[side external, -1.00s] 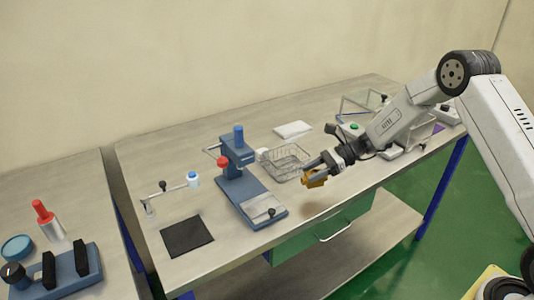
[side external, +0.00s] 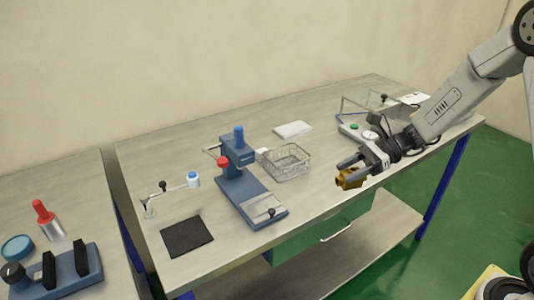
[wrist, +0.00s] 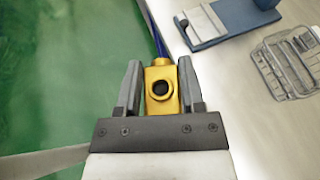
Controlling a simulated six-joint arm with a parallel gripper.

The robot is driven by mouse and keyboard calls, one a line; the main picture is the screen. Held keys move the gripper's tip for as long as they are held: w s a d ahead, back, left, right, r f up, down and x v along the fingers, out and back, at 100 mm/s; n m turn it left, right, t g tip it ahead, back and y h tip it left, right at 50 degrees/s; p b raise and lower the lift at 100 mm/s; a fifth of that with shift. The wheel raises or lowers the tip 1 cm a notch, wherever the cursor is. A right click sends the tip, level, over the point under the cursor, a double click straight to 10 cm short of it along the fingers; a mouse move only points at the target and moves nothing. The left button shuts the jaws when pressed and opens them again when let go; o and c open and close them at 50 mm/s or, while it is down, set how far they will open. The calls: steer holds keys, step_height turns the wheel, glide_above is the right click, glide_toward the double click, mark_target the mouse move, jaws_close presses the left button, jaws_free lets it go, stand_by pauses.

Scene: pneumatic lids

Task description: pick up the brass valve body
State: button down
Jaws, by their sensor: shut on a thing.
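The brass valve body (side external: 350,179) is a small golden block with a dark round port. It sits between the two fingers of my gripper (side external: 352,168), which is shut on it. In the side view it is held up near the front edge of the workbench. In the wrist view the brass valve body (wrist: 161,88) shows between the fingers of my gripper (wrist: 159,85), its round port facing the camera. Green floor and the bench edge show behind it.
A wire basket (side external: 287,162) stands on the bench left of my gripper. A blue press fixture (side external: 240,175) is further left, with a black mat (side external: 187,237) beyond it. A white pad (side external: 293,129) lies at the back. A gauge unit (side external: 365,133) stands behind my gripper.

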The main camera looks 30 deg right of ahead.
steer(key=shift+s+r, duration=0.25)
steer(key=shift+s, duration=0.2)
steer(key=shift+a, duration=0.15)
stand_by(0.3)
